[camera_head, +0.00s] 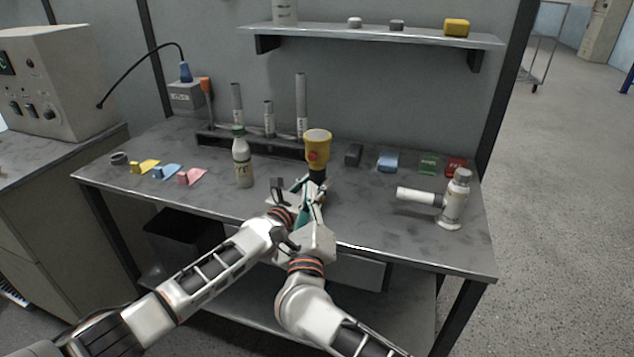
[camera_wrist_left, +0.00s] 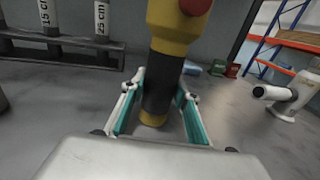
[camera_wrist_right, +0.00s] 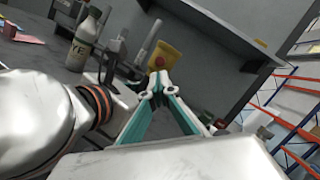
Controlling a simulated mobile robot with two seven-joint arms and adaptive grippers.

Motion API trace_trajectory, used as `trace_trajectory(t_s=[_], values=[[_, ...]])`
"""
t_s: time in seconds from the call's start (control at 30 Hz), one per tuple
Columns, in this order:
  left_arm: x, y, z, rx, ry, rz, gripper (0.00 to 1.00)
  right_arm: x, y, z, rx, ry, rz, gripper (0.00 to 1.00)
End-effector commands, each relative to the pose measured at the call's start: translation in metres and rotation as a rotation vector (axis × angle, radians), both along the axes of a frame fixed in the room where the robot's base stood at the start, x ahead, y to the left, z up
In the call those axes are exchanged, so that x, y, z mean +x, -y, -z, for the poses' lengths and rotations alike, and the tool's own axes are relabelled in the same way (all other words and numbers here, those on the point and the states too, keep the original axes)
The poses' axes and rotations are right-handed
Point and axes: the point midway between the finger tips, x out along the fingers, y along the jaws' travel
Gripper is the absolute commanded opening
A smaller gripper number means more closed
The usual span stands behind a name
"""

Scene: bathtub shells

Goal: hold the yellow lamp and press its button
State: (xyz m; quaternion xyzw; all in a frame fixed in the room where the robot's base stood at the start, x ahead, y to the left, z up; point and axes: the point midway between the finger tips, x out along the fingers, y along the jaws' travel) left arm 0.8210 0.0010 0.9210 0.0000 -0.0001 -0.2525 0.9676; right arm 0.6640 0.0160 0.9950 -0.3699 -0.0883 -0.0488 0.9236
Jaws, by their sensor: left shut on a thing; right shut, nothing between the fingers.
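The yellow lamp (camera_head: 318,138) is upright near the middle of the workbench, with a yellow head, a dark handle and a red button (camera_head: 312,156) facing me. In the left wrist view its dark handle (camera_wrist_left: 162,85) is between the fingers of my left gripper (camera_wrist_left: 160,98), which is shut on it. I cannot tell if its base touches the bench. My right gripper (camera_wrist_right: 158,82) is shut and empty. Its fingertips point toward the lamp (camera_wrist_right: 164,58), just below the button in the right wrist view; contact cannot be told.
A bottle with a green cap (camera_head: 242,162) stands left of the lamp. A dark rack with upright tubes (camera_head: 250,143) is behind. A white flashlight-like thing (camera_head: 452,200) is on the right. Small coloured blocks lie at both sides. A shelf (camera_head: 370,36) hangs above. My two forearms are close together.

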Motion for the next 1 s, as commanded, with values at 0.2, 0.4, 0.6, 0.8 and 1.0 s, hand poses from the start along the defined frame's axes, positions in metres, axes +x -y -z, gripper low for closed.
trace_trajectory(t_s=[0.2,0.4,0.6,0.8,1.0], values=[[0.000,0.000,0.000,0.000,0.000,0.000,0.04,0.000,0.000,0.000,0.000,0.000,0.000,0.00],[0.000,0.000,0.000,0.000,0.000,-0.001,0.04,0.000,0.000,0.000,0.000,0.000,0.000,0.00],[0.000,0.000,0.000,0.000,0.000,-0.001,0.04,0.002,-0.002,-0.002,0.023,0.009,-0.041,0.00],[0.000,0.000,0.000,0.000,-0.001,-0.001,0.04,0.007,-0.012,-0.010,0.111,0.034,-0.195,0.00],[0.000,0.000,0.000,0.000,-0.001,0.000,0.04,0.005,-0.021,-0.017,0.209,0.046,-0.373,0.00]])
